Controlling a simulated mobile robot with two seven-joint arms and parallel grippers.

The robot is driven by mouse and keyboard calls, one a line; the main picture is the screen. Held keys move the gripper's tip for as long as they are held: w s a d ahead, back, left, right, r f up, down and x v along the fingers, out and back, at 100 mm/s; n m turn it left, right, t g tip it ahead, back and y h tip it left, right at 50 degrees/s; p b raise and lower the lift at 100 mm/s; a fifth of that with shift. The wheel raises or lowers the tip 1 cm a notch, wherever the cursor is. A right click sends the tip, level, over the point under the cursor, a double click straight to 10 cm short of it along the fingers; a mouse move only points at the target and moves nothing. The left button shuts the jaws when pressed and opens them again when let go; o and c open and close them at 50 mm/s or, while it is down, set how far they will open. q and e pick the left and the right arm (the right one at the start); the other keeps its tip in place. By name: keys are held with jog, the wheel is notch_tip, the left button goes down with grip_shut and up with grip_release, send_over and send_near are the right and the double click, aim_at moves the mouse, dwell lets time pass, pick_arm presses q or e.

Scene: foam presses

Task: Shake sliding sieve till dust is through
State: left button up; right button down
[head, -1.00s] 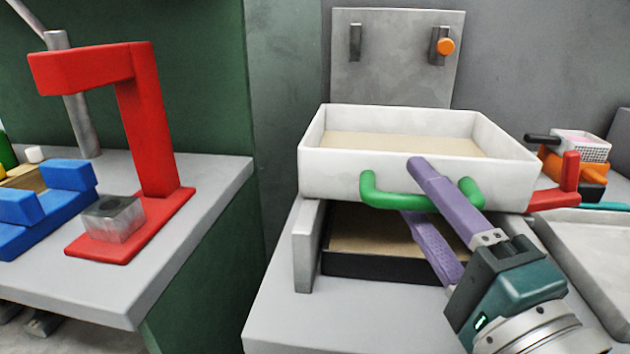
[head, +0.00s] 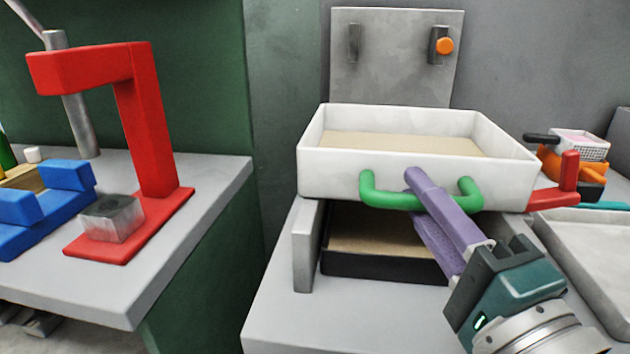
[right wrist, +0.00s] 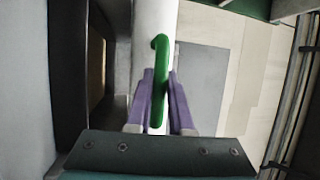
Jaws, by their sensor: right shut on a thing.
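The white sliding sieve (head: 330,177) is an open box with a tan layer (head: 400,144) across its floor. A green handle (head: 385,198) is on its front wall. My right gripper (head: 425,195) has purple fingers shut on the handle; in the right wrist view the fingers (right wrist: 160,95) lie on both sides of the green bar (right wrist: 160,75). A black tray (head: 380,265) with tan material inside sits below the sieve, partly hidden by my fingers. Whether the tan layer in the sieve is dust or mesh cannot be told. My left gripper is not in view.
A red press frame (head: 150,130) with a metal block (head: 112,218) and a blue fixture (head: 45,210) stand on the left table. A grey upright (head: 307,245) flanks the black tray. A grey tray (head: 590,255), a red bracket (head: 570,178) and a small white basket (head: 580,145) are at right.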

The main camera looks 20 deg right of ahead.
aim_at(411, 163)
dwell(0.7)
jog(key=w+d, duration=0.1)
jog(key=w, duration=0.1)
jog(key=w+d, duration=0.2)
jog(key=w+d+b, duration=0.1)
jog(key=w, duration=0.2)
jog(key=shift+d+f, duration=0.1)
jog(key=shift+d, duration=0.1)
jog(key=c, duration=1.3)
grip_release()
jog(key=o, duration=0.5)
jog(key=shift+w, duration=0.2)
jog(key=v, duration=1)
jog(key=shift+d, duration=0.1)
